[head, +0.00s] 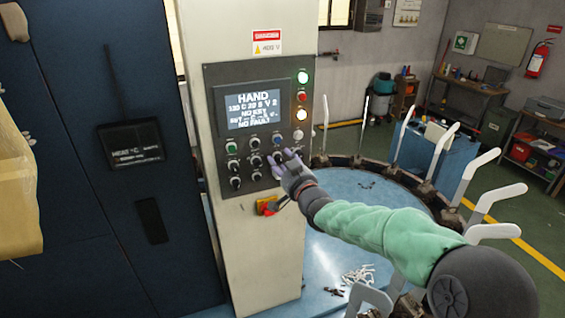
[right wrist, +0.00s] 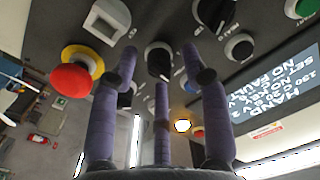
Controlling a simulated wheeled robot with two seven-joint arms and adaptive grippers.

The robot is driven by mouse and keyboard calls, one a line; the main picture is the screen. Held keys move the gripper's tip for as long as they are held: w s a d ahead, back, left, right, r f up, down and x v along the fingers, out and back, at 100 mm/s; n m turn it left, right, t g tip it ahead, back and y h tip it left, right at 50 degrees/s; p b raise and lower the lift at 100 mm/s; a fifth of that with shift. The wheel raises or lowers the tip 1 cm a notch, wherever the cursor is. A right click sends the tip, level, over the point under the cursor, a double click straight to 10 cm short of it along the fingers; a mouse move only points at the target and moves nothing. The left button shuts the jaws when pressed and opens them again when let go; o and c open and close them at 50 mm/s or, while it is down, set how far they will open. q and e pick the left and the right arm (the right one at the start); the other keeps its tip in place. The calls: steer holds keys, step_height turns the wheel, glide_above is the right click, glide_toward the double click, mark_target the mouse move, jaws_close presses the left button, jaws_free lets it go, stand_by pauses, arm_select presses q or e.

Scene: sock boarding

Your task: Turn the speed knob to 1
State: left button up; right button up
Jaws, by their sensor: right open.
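A dark control panel (head: 291,73) on a cream post carries rows of black knobs with white pointers and small buttons. The knob labels are too small to read, so I cannot tell which one is the speed knob. My right gripper (head: 284,158), with purple fingers, is at the panel's lower right and hides part of it. In the right wrist view the open fingers (right wrist: 160,66) are spread around a black knob (right wrist: 159,58); contact is not clear. The display (head: 254,111) reads HAND, with a line ending in "V 2", and NO FAULT. My left gripper is out of view.
A red emergency stop on a yellow base (right wrist: 72,79) sits close beside the fingers. A whitish square switch (right wrist: 107,20) and other knobs (right wrist: 239,46) are near. A round blue table (head: 340,215) ringed with white upright forms (head: 440,150) stands right of the post.

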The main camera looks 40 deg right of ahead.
jaws_close()
steer(key=shift+r+b, duration=0.1)
steer(key=shift+b, duration=0.2)
stand_by(0.4)
steer(key=n+b, duration=0.4)
steer(key=b, duration=0.2)
steer(key=shift+n+b, duration=0.3)
steer(key=shift+b, duration=0.1)
steer(key=shift+n+b, duration=0.95)
steer(key=shift+n, duration=0.15)
steer(key=shift+r+n+b, duration=0.15)
steer(key=shift+n+b, duration=0.25)
steer(key=shift+n, duration=0.5)
